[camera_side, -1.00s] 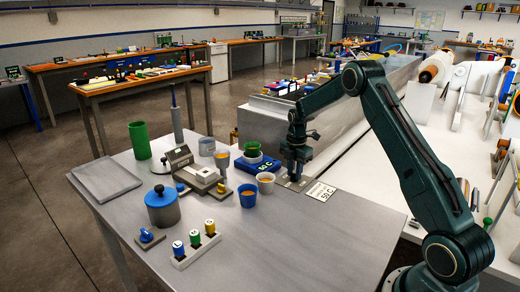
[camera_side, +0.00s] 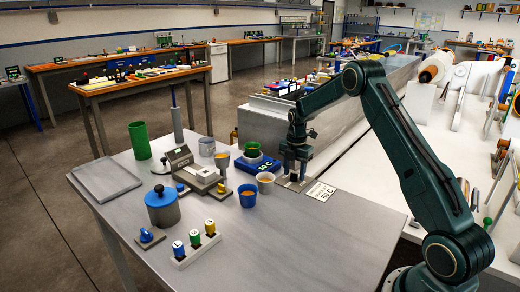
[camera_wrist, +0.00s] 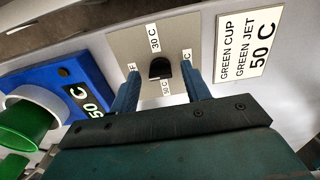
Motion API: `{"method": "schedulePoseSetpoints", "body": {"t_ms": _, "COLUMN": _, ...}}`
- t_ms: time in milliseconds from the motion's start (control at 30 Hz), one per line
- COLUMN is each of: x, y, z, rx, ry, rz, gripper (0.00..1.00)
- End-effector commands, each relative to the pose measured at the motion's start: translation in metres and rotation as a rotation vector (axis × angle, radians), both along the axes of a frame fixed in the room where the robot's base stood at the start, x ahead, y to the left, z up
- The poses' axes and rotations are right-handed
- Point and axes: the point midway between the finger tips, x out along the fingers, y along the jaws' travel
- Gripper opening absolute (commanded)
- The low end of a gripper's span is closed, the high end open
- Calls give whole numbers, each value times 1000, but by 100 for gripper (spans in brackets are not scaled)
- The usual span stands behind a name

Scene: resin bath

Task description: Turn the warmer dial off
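The warmer dial is a black knob (camera_wrist: 161,70) on a beige plate (camera_wrist: 172,33) with small labels around it. One label reads 30 C at the top, one 50 C below. The left and right labels are partly hidden by my fingers. I cannot tell which label the knob points to. My gripper (camera_wrist: 162,75) is open, one blue finger on each side of the knob, with gaps visible. In the side view my gripper (camera_side: 296,174) reaches straight down over the plate and hides the knob. The blue warmer (camera_side: 262,166), marked 50 C, stands left of it; it also shows in the wrist view (camera_wrist: 57,74).
A green cup (camera_wrist: 18,128) sits in a white ring on the warmer. A card (camera_side: 321,191) reading GREEN CUP, GREEN JET, 50 C lies right of the plate. The table's front right is clear.

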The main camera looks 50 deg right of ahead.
Motion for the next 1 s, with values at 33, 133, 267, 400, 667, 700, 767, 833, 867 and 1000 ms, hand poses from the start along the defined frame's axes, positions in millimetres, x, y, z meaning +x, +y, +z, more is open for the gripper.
{"method": "schedulePoseSetpoints", "body": {"t_ms": 33, "x": 0, "y": 0, "z": 0, "rx": 0, "ry": 1, "rz": 0, "gripper": 47}}
{"method": "schedulePoseSetpoints", "body": {"t_ms": 133, "x": 0, "y": 0, "z": -1, "rx": 1, "ry": 1, "rz": -1, "gripper": 47}}
{"method": "schedulePoseSetpoints", "body": {"t_ms": 267, "x": 0, "y": 0, "z": 0, "rx": 1, "ry": 1, "rz": -1, "gripper": 47}}
{"method": "schedulePoseSetpoints", "body": {"t_ms": 400, "x": 0, "y": 0, "z": 6, "rx": 0, "ry": 0, "rz": -1, "gripper": 47}}
{"method": "schedulePoseSetpoints", "body": {"t_ms": 667, "x": 0, "y": 0, "z": 35, "rx": -1, "ry": -2, "rz": -1, "gripper": 47}}
{"method": "schedulePoseSetpoints", "body": {"t_ms": 700, "x": 1, "y": 0, "z": 41, "rx": -2, "ry": -3, "rz": -1, "gripper": 47}}
{"method": "schedulePoseSetpoints", "body": {"t_ms": 767, "x": 0, "y": 0, "z": 51, "rx": -1, "ry": -2, "rz": -1, "gripper": 47}}
{"method": "schedulePoseSetpoints", "body": {"t_ms": 833, "x": 0, "y": 0, "z": 63, "rx": -1, "ry": -2, "rz": -1, "gripper": 47}}
{"method": "schedulePoseSetpoints", "body": {"t_ms": 867, "x": 0, "y": 0, "z": 69, "rx": -1, "ry": -2, "rz": -1, "gripper": 47}}
{"method": "schedulePoseSetpoints", "body": {"t_ms": 1000, "x": 0, "y": 0, "z": 93, "rx": -1, "ry": -2, "rz": -1, "gripper": 47}}
